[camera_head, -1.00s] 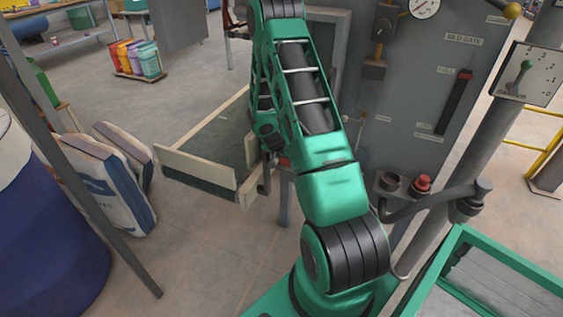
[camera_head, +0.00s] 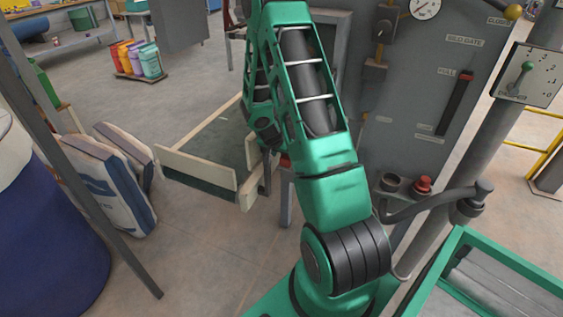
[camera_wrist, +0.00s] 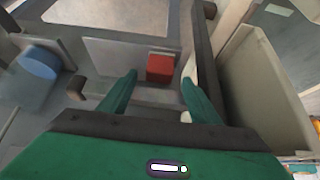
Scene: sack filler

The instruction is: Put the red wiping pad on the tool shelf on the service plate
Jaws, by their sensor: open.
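A red block-shaped pad (camera_wrist: 160,68) shows in the wrist view, just beyond and between my fingertips. It rests on or against a grey surface (camera_wrist: 105,54); I cannot tell which. My gripper (camera_wrist: 160,80) is open, with one green finger to each side of the pad in the picture and no visible contact. In the head view my arm hides the gripper, and only a small red patch (camera_head: 285,162) shows beside the arm. I cannot tell the service plate from the tool shelf for sure.
A round blue thing (camera_wrist: 38,64) lies left of the pad. A cream-walled tray (camera_head: 195,167) is close to my arm on the left and also shows at right in the wrist view (camera_wrist: 262,90). Behind stands a grey machine panel (camera_head: 425,90). Sacks (camera_head: 105,180) lean at left.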

